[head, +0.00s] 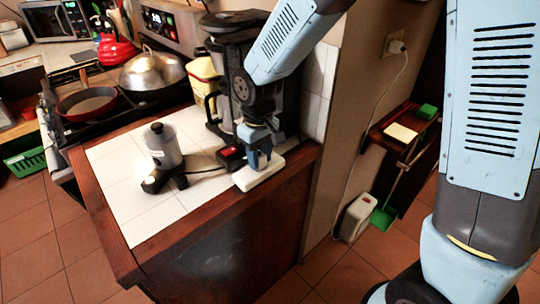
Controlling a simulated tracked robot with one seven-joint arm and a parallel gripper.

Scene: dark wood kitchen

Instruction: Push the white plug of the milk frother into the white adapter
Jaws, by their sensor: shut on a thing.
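The milk frother (166,147) stands upright on the white tiled counter, a grey can with a black lid on a black base. A cord runs right from its base toward my gripper. The white adapter (262,174) lies flat near the counter's right front edge. My gripper (258,158) points down directly over the adapter and is shut on what appears to be the white plug. The plug is mostly hidden by the fingers, and I cannot tell whether it touches the adapter or sits in it.
A black block with a red top (230,153) sits left of my gripper. A black coffee machine (236,75) stands close behind, beside the tiled wall. A stove with a pan (87,103) and a domed lid (152,70) is at the left. The counter's front left is clear.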

